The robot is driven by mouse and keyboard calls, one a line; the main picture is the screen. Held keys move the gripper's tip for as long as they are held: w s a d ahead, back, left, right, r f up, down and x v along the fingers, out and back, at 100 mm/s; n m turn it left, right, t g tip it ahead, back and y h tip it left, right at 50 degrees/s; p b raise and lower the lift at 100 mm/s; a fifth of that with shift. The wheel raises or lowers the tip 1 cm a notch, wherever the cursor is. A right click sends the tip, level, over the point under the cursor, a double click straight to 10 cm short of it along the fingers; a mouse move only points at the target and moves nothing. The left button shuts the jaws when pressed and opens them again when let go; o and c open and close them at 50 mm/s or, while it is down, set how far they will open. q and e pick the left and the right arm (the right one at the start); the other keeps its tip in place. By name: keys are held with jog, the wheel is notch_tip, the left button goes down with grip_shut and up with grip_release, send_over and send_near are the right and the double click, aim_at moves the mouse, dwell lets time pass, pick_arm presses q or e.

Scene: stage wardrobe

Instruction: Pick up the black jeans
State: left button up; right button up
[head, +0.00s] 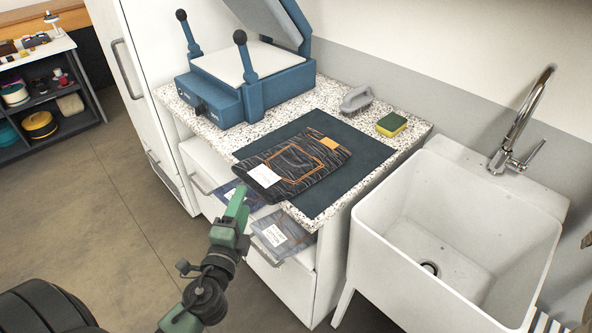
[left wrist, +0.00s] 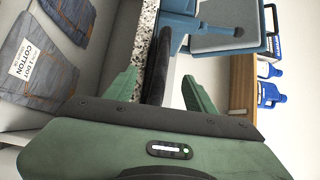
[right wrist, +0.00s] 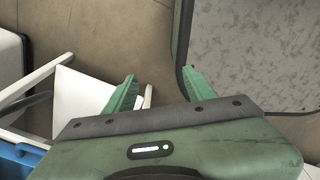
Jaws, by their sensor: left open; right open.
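The black jeans (head: 300,165) lie folded on a dark mat (head: 362,149) on the speckled counter, with orange stitching, a tan patch and a white tag at the left end. My left gripper (head: 237,203) is in front of the tag end, just off the counter's front edge. In the left wrist view, my left gripper (left wrist: 158,78) is open, with the dark edge of the jeans (left wrist: 157,65) seen edge-on between its fingers. I cannot tell whether they touch. My right gripper (right wrist: 160,88) is open and empty in the right wrist view, away from the jeans.
An open drawer below holds blue and grey jeans (head: 281,232) with a label. A blue heat press (head: 245,80) stands behind on the counter. A brush (head: 357,98) and a sponge (head: 391,124) lie at the back right, beside the white sink (head: 440,235).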

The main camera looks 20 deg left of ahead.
aim_at(247, 183)
pick_arm(q)
jog(key=x, duration=0.1)
jog(key=p+x, duration=0.1)
jog(key=x, duration=0.1)
jog(key=shift+w+a+r, duration=0.2)
jog(key=shift+w+a, duration=0.05)
jog(key=shift+a, duration=0.05)
jog(key=p+x, duration=0.1)
jog(key=x, duration=0.2)
jog(key=shift+w+a+f, duration=0.15)
jog(key=shift+w+f, duration=0.05)
jog(key=shift+w+a+f, duration=0.15)
jog(key=shift+w+f, duration=0.05)
jog(key=shift+w, duration=0.15)
grip_shut()
pick_arm(e)
jog(key=shift+a+r, duration=0.3)
jog(key=shift+r, duration=0.3)
jog(key=shift+a+r, duration=0.25)
jog(key=shift+r, duration=0.35)
pick_arm(q)
jog(key=shift+r, duration=0.1)
pick_arm(e)
jog(key=shift+a, duration=0.25)
